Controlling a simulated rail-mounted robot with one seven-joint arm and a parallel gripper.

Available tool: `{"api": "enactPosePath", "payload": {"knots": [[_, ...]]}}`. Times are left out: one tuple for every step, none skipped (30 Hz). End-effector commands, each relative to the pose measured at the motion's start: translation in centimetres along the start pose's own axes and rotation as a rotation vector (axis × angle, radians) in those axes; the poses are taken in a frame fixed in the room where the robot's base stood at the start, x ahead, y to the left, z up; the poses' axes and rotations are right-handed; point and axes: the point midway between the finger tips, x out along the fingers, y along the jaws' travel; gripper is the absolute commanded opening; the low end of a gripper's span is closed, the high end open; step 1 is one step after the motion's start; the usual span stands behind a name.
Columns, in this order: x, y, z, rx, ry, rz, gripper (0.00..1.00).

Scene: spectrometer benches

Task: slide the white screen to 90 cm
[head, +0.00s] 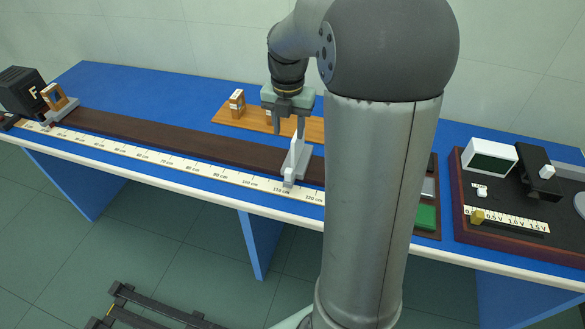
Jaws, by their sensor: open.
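The white screen (298,155) stands upright on a pale carriage on the dark rail (180,137). The carriage's front foot is near the 110 cm mark of the white scale (170,160) along the bench's front. The 90 cm label is further left on the scale. My gripper (289,130) is open and points down, just above and slightly left of the screen's top. Whether its fingers straddle the screen or touch it, I cannot tell.
A black lamp box (20,90) and a wooden-framed holder (56,98) stand at the rail's left end. A wooden board (226,118) with small blocks lies behind the rail. My arm hides the rail's right end. The rail between holder and screen is clear.

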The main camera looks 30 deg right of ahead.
Motion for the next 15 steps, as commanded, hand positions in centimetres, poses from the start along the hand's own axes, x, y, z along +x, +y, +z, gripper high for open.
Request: {"api": "enactPosePath", "payload": {"knots": [[0.8,0.0,-0.1,0.001,0.004,-0.002,0.42],[1.3,0.0,-0.1,0.001,0.004,-0.002,0.42],[2.1,-0.1,-0.2,0.002,0.006,-0.003,0.42],[2.7,0.0,-0.1,0.002,0.005,-0.002,0.42],[3.4,0.0,-0.1,0.002,0.006,-0.003,0.42],[4.3,-0.1,-0.2,0.003,0.006,-0.003,0.42],[4.9,0.0,-0.2,0.002,0.006,-0.003,0.42],[5.6,0.0,-0.2,0.002,0.006,-0.003,0.42],[6.5,0.0,-0.2,0.002,0.006,-0.003,0.42],[7.2,0.0,-0.2,0.001,0.006,-0.003,0.42],[7.8,0.0,-0.2,0.001,0.006,-0.003,0.42],[8.7,0.0,-0.2,0.001,0.006,-0.003,0.42],[9.4,0.0,-0.2,0.001,0.006,-0.003,0.42],[10.0,0.0,-0.2,0.001,0.006,-0.003,0.42],[10.9,-0.1,-0.2,0.002,0.005,-0.003,0.42]]}}
